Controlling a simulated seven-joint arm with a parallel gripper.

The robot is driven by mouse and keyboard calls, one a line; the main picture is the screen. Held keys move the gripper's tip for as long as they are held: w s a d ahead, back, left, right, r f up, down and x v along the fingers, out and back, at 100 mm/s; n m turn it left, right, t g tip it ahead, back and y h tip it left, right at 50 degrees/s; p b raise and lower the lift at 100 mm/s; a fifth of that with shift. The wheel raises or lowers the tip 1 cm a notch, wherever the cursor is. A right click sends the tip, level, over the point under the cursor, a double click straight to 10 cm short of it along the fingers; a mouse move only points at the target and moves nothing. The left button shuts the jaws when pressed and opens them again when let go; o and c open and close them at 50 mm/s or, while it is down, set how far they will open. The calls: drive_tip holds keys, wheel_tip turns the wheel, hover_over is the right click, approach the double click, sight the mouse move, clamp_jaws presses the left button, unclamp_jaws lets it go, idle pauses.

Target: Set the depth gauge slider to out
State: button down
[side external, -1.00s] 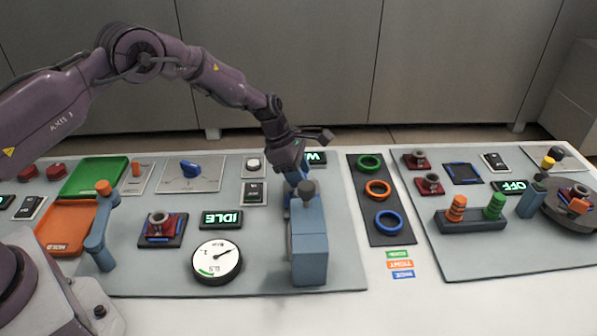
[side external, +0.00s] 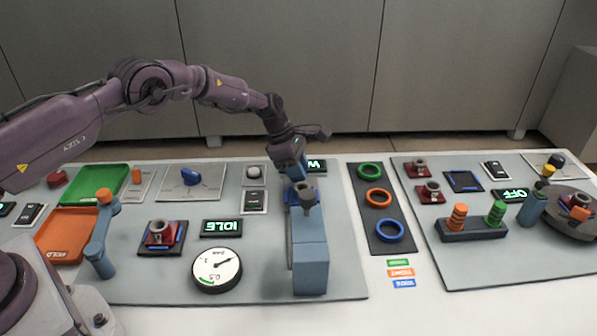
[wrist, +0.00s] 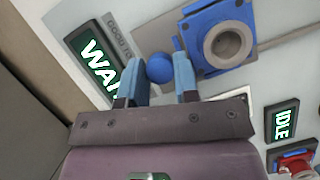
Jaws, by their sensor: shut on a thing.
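My gripper (side external: 297,180) reaches down behind the tall blue machine (side external: 309,262) in the side view. In the wrist view its two light-blue fingers (wrist: 159,64) stand either side of a round blue knob (wrist: 160,69) and are shut on it. The knob sits beside a blue block with a grey round collar (wrist: 228,44). In the side view the knob is hidden by the gripper and machine. No readable label marks the knob as the depth gauge slider. A round white dial gauge (side external: 218,268) with a black needle lies left of the machine.
A display partly reading WAI (wrist: 95,63) is close to my fingers. The IDLE display (side external: 222,228) and a red part on a dark base (side external: 162,236) are to the left. A dark strip with coloured rings (side external: 391,252) lies to the right.

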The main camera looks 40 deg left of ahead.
drive_tip(key=shift+w+a, duration=0.2)
drive_tip(key=c, duration=1.1)
unclamp_jaws()
drive_tip(key=shift+c, duration=0.2)
drive_tip(key=shift+r, duration=0.15)
drive_tip(key=v, duration=1.2)
drive_tip(key=shift+s+r, duration=0.2)
drive_tip(key=shift+r, duration=0.15)
drive_tip(key=shift+a, duration=0.1)
